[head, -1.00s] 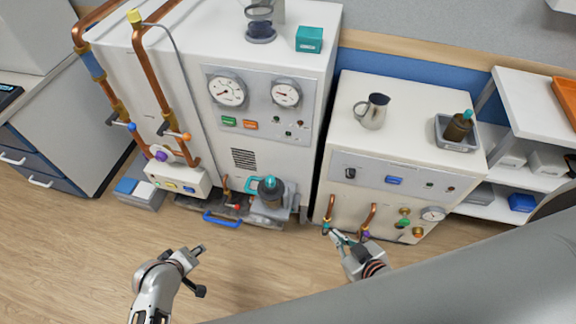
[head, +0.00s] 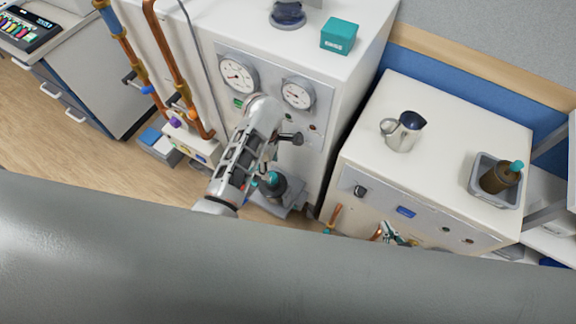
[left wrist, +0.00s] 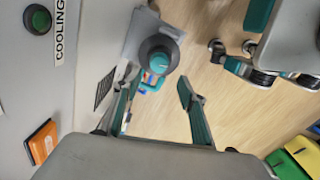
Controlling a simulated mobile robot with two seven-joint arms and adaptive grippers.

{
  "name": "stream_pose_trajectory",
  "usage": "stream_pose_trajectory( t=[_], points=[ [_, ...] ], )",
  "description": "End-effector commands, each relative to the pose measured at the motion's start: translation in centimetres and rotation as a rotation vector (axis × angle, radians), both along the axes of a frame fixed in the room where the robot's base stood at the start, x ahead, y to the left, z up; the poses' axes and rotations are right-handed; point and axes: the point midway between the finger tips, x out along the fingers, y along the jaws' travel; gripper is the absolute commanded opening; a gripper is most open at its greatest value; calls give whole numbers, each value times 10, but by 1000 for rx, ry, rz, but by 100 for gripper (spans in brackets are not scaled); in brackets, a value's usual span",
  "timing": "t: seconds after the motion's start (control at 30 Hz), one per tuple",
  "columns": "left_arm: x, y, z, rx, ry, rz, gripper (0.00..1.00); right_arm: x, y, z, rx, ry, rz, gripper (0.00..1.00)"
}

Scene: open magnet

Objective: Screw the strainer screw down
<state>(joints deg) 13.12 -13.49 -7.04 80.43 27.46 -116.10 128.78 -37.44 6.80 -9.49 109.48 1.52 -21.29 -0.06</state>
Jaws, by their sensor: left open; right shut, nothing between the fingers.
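A dark round part with a teal cap (head: 272,183) stands low at the front of the tall white cabinet. I cannot tell for sure that it is the strainer screw. In the left wrist view this dark part with a teal centre (left wrist: 158,55) lies beyond the fingers. My left gripper (left wrist: 158,80) is open and empty, apart from it; its fingers are partly hidden in the head view by my own arm. My right gripper (head: 394,233) is shut at the front of the lower cabinet, near a copper pipe (head: 334,218), partly hidden by my large grey arm link.
The tall cabinet (head: 345,90) carries two gauges (head: 238,74) and copper pipes (head: 172,60). The lower white cabinet (head: 440,125) bears a metal jug (head: 404,131) and a brown bottle in a tray (head: 483,204). Wooden floor (head: 60,150) is clear at the left.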

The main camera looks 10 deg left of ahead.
Motion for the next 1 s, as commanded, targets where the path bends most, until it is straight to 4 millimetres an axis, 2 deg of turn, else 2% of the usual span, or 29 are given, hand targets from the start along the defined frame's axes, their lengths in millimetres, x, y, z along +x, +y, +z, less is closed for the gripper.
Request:
stream_pose_trajectory(
  t=[0.17, 0.5, 0.63, 1.0],
  points=[
    [1, 0, -4, 7, 12, 18, 41, -1, -1, -1, -3, 2, 4, 0],
    [1, 1, -54, 9, 12, 17, 41, -4, 6, -2, 5, 6, 11, 0],
    [1, 0, -67, 7, 11, 17, 41, -4, 6, -2, 5, 6, 10, 0],
    [1, 0, -75, 5, 9, 18, 41, -2, 3, -1, 4, 4, 2, 0]
  ],
)
